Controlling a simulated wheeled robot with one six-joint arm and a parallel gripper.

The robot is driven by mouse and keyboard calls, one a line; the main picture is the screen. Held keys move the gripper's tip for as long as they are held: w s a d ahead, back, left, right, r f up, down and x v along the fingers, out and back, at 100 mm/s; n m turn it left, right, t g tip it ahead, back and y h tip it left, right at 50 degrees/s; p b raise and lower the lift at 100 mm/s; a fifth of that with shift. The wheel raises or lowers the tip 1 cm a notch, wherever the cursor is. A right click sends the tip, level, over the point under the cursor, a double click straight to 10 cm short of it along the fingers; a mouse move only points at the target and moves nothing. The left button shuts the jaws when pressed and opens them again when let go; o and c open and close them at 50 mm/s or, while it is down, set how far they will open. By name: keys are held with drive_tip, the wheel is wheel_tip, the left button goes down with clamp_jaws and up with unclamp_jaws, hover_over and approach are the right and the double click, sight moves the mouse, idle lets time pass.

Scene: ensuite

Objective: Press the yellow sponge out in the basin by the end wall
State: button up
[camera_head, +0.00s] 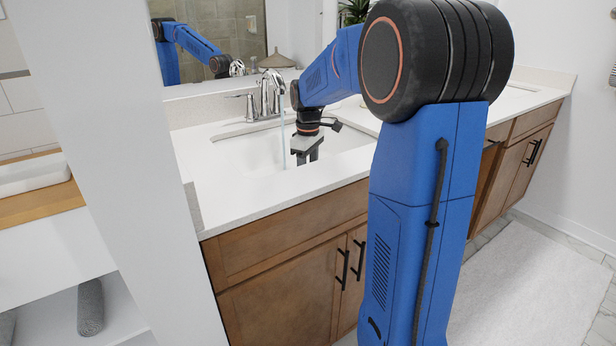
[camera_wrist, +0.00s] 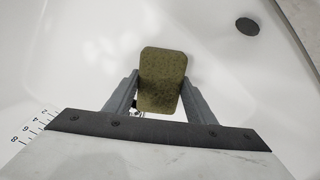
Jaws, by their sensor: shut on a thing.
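The sponge (camera_wrist: 162,80) shows in the wrist view as a dark olive-yellow block with a speckled face. My gripper (camera_wrist: 160,92) is shut on it, one finger on each side. In the head view my gripper (camera_head: 305,155) points down into the white basin (camera_head: 240,152), and the sponge is hidden there by the basin's front rim. The basin's white inside fills most of the wrist view, with a dark round drain (camera_wrist: 247,26) at the upper right, apart from the sponge.
A chrome faucet (camera_head: 265,97) stands behind the basin, and a thin pale-blue stream (camera_head: 283,135) falls from it just left of my gripper. A mirror (camera_head: 225,40) rises behind the white counter (camera_head: 215,190). A white wall panel (camera_head: 85,110) stands to the left.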

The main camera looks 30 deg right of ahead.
drive_tip(key=shift+f, duration=0.3)
idle(1.2)
wheel_tip(320, 180, up, 20)
idle(1.6)
idle(0.4)
